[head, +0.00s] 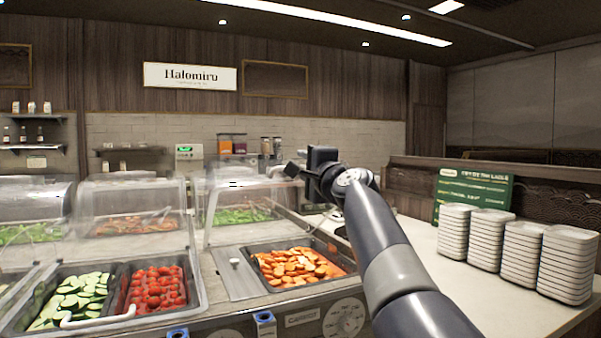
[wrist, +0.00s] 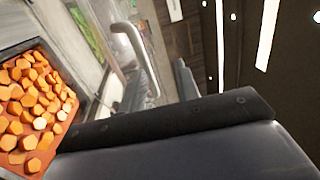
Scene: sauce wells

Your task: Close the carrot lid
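The carrot well (head: 335,279) holds orange carrot pieces (head: 297,265) and stands uncovered at the front of the counter. Its clear carrot lid (head: 212,224) is raised behind it, tilted up. My gripper (head: 305,170) is beside the lid's upper right edge, above and behind the carrots. In the wrist view, a pale bar handle (wrist: 137,50) shows close to my dark fingers (wrist: 160,92). The fingers are apart, with the handle's near end by the gap; I cannot tell whether they touch it. The carrots also show at the left (wrist: 30,110).
A cucumber and tomato well (head: 117,290) stands at front left, its clear cover raised. Other covered wells (head: 130,215) stand behind. Several stacks of pale dishes (head: 520,250) and a green sign (head: 473,192) stand at right. Some bare counter lies before the dishes.

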